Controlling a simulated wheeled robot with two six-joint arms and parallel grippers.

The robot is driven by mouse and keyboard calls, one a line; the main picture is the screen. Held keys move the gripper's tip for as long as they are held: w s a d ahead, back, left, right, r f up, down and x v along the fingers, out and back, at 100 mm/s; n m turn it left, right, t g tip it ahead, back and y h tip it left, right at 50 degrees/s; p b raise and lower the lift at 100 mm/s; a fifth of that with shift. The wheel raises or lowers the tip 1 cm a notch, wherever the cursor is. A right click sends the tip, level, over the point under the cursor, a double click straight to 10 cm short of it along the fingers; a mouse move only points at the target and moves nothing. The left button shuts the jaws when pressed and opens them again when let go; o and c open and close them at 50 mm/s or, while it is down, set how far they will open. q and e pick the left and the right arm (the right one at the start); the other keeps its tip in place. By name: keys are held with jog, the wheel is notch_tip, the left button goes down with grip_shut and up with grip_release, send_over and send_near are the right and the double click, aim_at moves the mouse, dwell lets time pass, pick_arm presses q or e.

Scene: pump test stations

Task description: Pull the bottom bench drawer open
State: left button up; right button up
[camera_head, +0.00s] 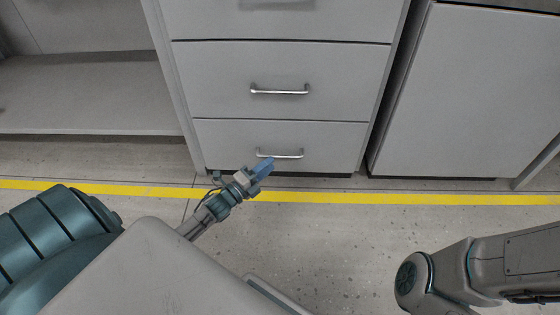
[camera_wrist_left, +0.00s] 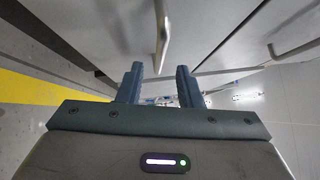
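The bottom bench drawer (camera_head: 335,140) is the lowest grey front of the bench, low in the head view, and it looks shut. Its silver bar handle (camera_head: 292,156) runs across its front. My left gripper (camera_head: 264,168) is at the left end of this handle and covers part of it. In the left wrist view, my left gripper (camera_wrist_left: 159,78) has its two blue fingers apart with a clear gap. The handle (camera_wrist_left: 162,35) shows just beyond the fingertips, in line with the gap. Whether it touches a finger cannot be told. My right gripper is out of view.
Above is another drawer (camera_head: 220,75) with a silver handle (camera_head: 280,91), also shut. A grey cabinet (camera_head: 460,90) stands to the right, and an open shelf (camera_head: 80,95) to the left. A yellow floor line (camera_head: 400,199) crosses the clear floor before the bench.

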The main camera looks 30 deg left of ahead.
aim_at(279, 156)
pick_arm(q)
jog(key=shift+b+x, duration=0.7)
jog(key=shift+x, duration=2.05)
grip_shut()
